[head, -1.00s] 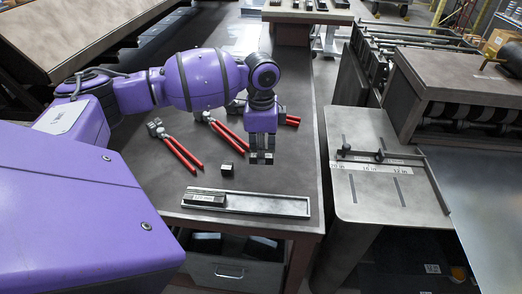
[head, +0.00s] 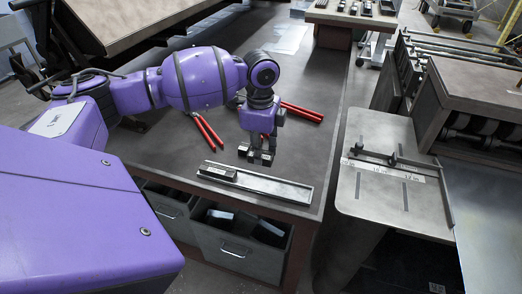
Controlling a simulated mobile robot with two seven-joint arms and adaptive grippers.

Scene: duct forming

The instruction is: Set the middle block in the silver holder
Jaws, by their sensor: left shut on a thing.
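The silver holder (head: 283,191) is a long shallow tray lying near the front edge of the dark table. One dark block with a pale label (head: 217,171) sits in its left end, and the rest of its channel is empty. My left gripper (head: 261,157) points down just behind the holder, shut on a small dark block. The fingers largely hide that block, and I cannot tell its height above the table. Another small dark block (head: 243,149) stands loose on the table just left of the gripper. My right gripper is not in view.
Red-handled tools lie on the table behind, one left (head: 207,132) and one right (head: 302,112) of my left arm. Open drawers (head: 236,250) are under the front edge. A grey side stand with a ruler (head: 389,170) is at right. The table right of the gripper is clear.

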